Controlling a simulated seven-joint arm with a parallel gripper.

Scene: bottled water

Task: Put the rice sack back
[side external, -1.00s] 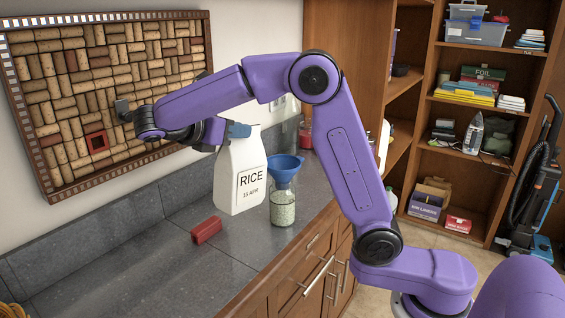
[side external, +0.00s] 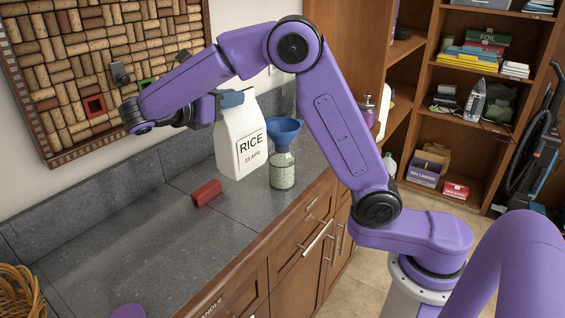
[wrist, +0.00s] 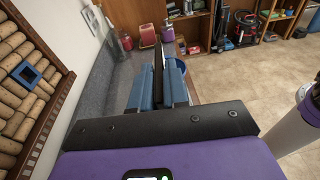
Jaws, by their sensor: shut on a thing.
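The white rice sack (side external: 238,143), with RICE and 15 APR on its front, is at the grey counter, tilted a little. My gripper (side external: 231,98) is shut on the sack's top edge, its blue fingers pinching it. I cannot tell whether the sack's base touches the counter. In the wrist view, my blue fingers (wrist: 159,92) stand close together with a thin dark strip between them. The sack's body is hidden there.
A glass jar (side external: 282,170) with a blue funnel (side external: 283,131) stands just right of the sack. A red block (side external: 206,193) lies at its lower left. A cork board (side external: 100,70) hangs behind. The counter's front left is mostly clear, with a wicker basket (side external: 18,292) at the corner.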

